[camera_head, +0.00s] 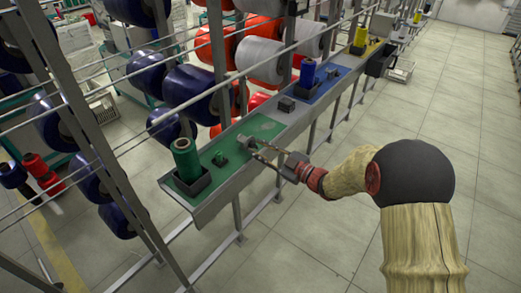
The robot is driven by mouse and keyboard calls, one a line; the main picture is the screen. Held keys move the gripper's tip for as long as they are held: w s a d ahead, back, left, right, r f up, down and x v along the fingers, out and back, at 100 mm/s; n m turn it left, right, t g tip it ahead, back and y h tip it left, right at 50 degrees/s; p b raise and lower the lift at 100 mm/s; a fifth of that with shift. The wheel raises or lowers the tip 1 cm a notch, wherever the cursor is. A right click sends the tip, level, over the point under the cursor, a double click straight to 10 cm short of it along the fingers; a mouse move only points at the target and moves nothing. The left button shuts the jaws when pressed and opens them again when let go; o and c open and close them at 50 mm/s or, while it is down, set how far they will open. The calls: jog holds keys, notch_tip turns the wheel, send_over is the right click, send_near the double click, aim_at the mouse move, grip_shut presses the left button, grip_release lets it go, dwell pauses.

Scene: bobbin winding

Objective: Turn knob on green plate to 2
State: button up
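The green plate (208,181) lies along the near end of the grey rail. A green bobbin (187,160) stands upright in a dark holder (194,184) on it. A small dark green part (219,159) sits to the right of the bobbin. A small grey block (246,142), perhaps the knob, is farther right on the plate. My gripper (257,149) reaches in from the right with its fingertips at or very close to this block. Whether the fingers touch or close on it is too small to tell. No dial marks or numbers are readable.
Farther along the rail are a dark box (286,104), a blue plate (325,87) with a blue bobbin (307,73), and a yellow bobbin (361,37). Metal posts and rods with large blue, red and white spools stand behind. The tiled floor (440,115) at right is clear.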

jog(key=v, duration=1.2)
dwell(0.3)
